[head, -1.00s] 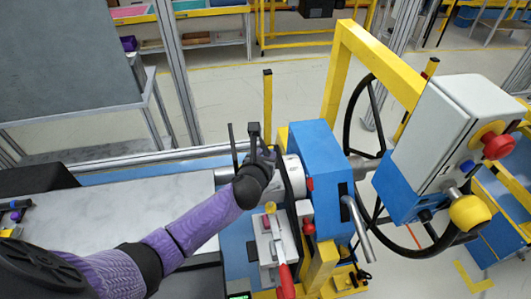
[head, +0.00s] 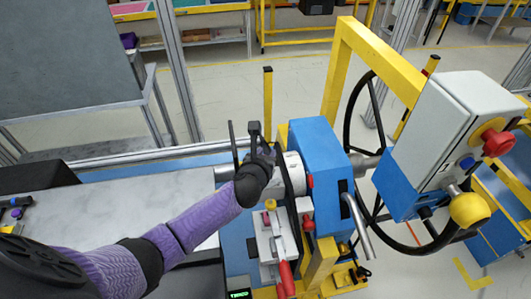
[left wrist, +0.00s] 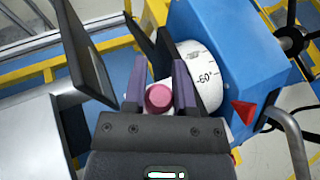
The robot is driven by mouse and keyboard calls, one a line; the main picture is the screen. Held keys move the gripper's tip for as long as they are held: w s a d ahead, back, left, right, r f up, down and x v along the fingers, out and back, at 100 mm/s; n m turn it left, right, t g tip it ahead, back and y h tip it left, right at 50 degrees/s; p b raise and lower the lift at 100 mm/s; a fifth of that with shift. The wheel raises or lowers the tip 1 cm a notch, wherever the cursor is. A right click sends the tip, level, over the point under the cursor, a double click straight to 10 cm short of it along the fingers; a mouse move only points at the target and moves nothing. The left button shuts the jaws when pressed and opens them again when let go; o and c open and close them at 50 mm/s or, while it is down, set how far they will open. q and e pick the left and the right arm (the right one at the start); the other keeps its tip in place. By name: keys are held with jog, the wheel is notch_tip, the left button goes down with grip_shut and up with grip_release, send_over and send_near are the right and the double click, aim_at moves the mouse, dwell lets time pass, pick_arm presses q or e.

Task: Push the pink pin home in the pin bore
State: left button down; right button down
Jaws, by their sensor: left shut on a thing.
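The pink pin (left wrist: 158,97) shows its round end in the left wrist view, between the two purple-sided fingers of my left gripper (left wrist: 159,78). The gripper is shut on it. In the head view my left gripper (head: 266,155) is beside the white graduated dial and the blue housing, and the pin cannot be made out there. The pin bore is hidden behind the pin and fingers, so I cannot tell how deep the pin sits. My right gripper is not in view.
The white dial (left wrist: 203,78) and blue housing (head: 318,178) stand close right of the gripper. Two dark upright plates (left wrist: 85,50) rise close by. A red-handled clamp (head: 285,278) is below, and a handwheel (head: 372,205) is right. The grey tabletop (head: 130,205) is mostly clear.

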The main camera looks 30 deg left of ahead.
pick_arm(q)
jog(key=shift+p, duration=0.4)
dwell(0.6)
jog(key=shift+f, duration=0.2)
jog(key=shift+f+b, duration=0.3)
jog(key=shift+b, duration=0.1)
jog(key=shift+f, duration=0.35)
jog(key=shift+r, duration=0.15)
jog(key=shift+r+p, duration=0.45)
jog(key=shift+f, duration=0.1)
jog(key=shift+p, duration=0.4)
dwell(1.0)
